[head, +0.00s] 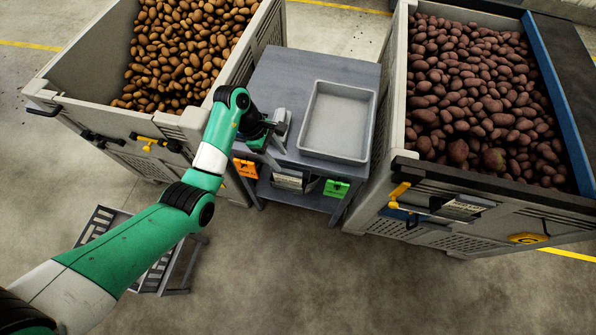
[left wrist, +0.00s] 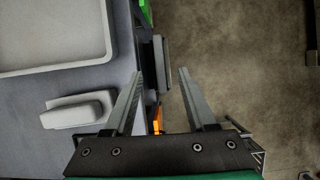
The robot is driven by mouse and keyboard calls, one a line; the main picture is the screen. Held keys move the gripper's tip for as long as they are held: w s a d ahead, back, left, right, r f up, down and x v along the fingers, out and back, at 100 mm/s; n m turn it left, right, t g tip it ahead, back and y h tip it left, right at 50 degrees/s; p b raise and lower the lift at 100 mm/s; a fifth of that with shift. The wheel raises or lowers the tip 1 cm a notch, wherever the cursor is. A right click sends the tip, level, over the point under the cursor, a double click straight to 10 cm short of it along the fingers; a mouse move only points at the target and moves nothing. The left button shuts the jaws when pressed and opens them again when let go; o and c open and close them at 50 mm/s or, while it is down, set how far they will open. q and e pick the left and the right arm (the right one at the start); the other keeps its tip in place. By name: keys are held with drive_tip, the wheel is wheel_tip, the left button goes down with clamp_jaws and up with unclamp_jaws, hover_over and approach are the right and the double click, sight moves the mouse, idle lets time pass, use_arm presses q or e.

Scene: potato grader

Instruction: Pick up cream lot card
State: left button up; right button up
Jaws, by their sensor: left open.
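A pale grey-cream card or plate (head: 289,181) hangs at the table's front edge, between an orange card (head: 246,168) and a green card (head: 336,188). I cannot tell for sure that it is the cream lot card. In the left wrist view a grey slab (left wrist: 161,62) stands at the table edge, in line between the fingertips. My left gripper (head: 272,160) is over the table's front left edge. In the left wrist view its two fingers (left wrist: 159,76) are apart with nothing held. My right gripper is not in view.
The grey table (head: 275,80) bears an empty shallow tray (head: 308,122) and a small pale block (left wrist: 80,109). A crate of brown potatoes (head: 62,75) stands left, a crate of reddish potatoes (head: 398,95) right. A low slotted stand (head: 105,225) is on the floor. The front floor is clear.

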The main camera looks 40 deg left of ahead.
sight(291, 176)
use_arm(q)
drive_tip(key=shift+s+a+f, duration=0.25)
drive_tip(key=shift+f, duration=0.15)
drive_tip(key=shift+s+a+f, duration=0.2)
drive_tip(key=shift+f, duration=0.2)
drive_tip(key=shift+w+r, duration=0.1)
drive_tip(key=shift+w, duration=0.2)
drive_tip(key=b+x, duration=0.3)
drive_tip(key=x, duration=0.2)
drive_tip(key=shift+d+f, duration=0.15)
drive_tip(key=shift+f, duration=0.25)
drive_tip(key=shift+w+d+f, duration=0.1)
drive_tip(key=shift+f, duration=0.15)
drive_tip(key=b+x, duration=0.3)
drive_tip(key=x, duration=0.2)
drive_tip(key=shift+f, duration=0.1)
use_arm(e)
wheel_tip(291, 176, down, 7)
use_arm(q)
drive_tip(key=shift+c, duration=0.3)
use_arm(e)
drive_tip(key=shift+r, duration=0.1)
use_arm(q)
clamp_jaws()
